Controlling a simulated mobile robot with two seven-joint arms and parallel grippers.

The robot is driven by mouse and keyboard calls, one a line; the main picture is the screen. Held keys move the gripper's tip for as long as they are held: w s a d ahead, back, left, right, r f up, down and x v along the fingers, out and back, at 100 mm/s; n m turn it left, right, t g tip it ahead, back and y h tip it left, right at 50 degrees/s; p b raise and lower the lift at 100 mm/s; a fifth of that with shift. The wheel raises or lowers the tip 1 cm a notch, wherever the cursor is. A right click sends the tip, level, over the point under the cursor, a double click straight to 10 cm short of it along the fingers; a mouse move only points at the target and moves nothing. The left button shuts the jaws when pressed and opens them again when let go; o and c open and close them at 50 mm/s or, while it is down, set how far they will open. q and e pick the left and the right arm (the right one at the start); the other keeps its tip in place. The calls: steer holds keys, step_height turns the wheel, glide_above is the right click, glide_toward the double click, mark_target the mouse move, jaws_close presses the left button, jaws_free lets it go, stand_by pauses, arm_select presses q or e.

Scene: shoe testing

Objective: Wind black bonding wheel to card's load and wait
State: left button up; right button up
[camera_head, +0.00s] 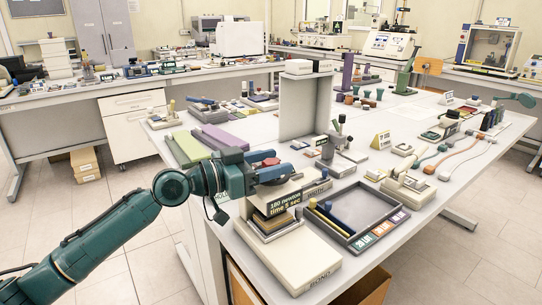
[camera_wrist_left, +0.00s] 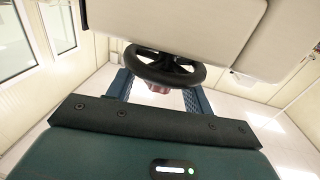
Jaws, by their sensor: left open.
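The black bonding wheel (camera_wrist_left: 165,68) shows in the left wrist view as a spoked handwheel beneath a pale block. My left gripper (camera_wrist_left: 158,98) is open, with its blue fingers apart on either side below the wheel's rim. I cannot tell whether the fingers touch it. In the head view my left gripper (camera_head: 282,176) is over the bonding device at the table's front left, and largely hides the wheel. The dark card (camera_head: 284,203) reads "180 newton time 6 sec" and stands in front of the device. The pale device base (camera_head: 308,268) lies below it.
A grey tray (camera_head: 348,238) with coloured labels stands right of the device. A tall grey panel (camera_head: 305,107) rises behind the gripper. Green (camera_head: 188,149) and purple (camera_head: 221,139) slabs lie behind the arm. Small tools crowd the table's right side.

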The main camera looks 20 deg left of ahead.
arm_select(q)
steer(key=shift+d, duration=0.1)
arm_select(e)
steer(key=shift+s+f, duration=0.1)
arm_select(q)
steer(key=shift+c, duration=0.4)
steer(key=c, duration=0.9)
steer(key=shift+o, duration=0.2)
steer(key=b, duration=0.3)
steer(key=shift+w+f, duration=0.1)
steer(key=shift+f, duration=0.25)
steer(key=shift+m+g+h+b, duration=0.3)
steer(key=shift+g+b, duration=0.1)
steer(key=shift+b, duration=0.4)
steer(key=b, duration=0.3)
steer(key=shift+m+g+h, duration=0.3)
steer(key=shift+g, duration=0.1)
steer(key=shift+r+m+g+h+b, duration=0.25)
steer(key=shift+m+g+h+b, duration=0.2)
steer(key=shift+b, duration=0.4)
steer(key=shift+r, duration=0.1)
arm_select(e)
steer(key=shift+s+d+f+t, duration=0.2)
steer(key=shift+s+d+t, duration=0.1)
steer(key=shift+d+t, duration=0.25)
steer(key=shift+s+d+f+t, duration=0.15)
steer(key=shift+s+d+t, duration=0.1)
steer(key=shift+d+t, duration=0.25)
